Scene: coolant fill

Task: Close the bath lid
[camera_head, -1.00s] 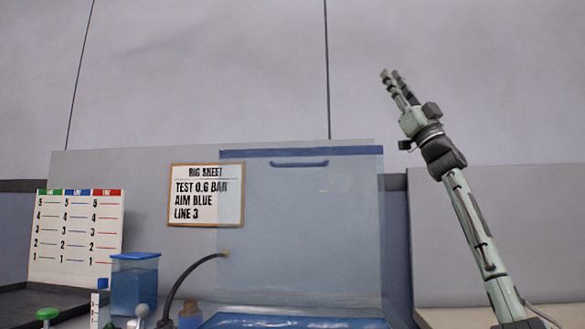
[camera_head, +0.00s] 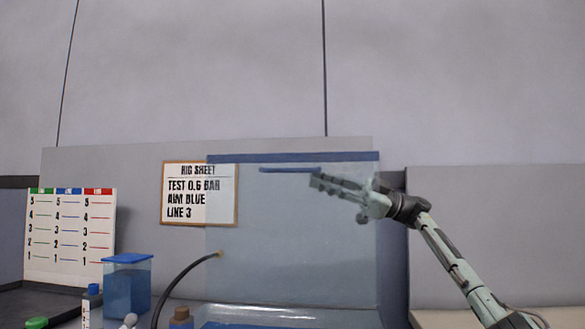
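The bath lid is a clear bluish panel (camera_head: 290,260) standing upright, with a blue strip along its top edge and a blue handle bar (camera_head: 285,170) just below it. The bath (camera_head: 270,323) shows only as a blue strip at the bottom of the view; its front is cut off. My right gripper (camera_head: 318,183) reaches in from the right, fingers pointing left, at the right end of the handle. It looks hazy where it overlaps the lid, as if behind the clear panel. Contact cannot be told. Its fingers lie close together with nothing between them. My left gripper is out of view.
A rig sheet sign (camera_head: 200,194) hangs left of the handle. A scale board (camera_head: 70,236), a blue-lidded tank (camera_head: 127,285) and small bottles stand at the left. A black hose (camera_head: 180,280) curves up to the lid's left side. The space right of the lid holds only my arm.

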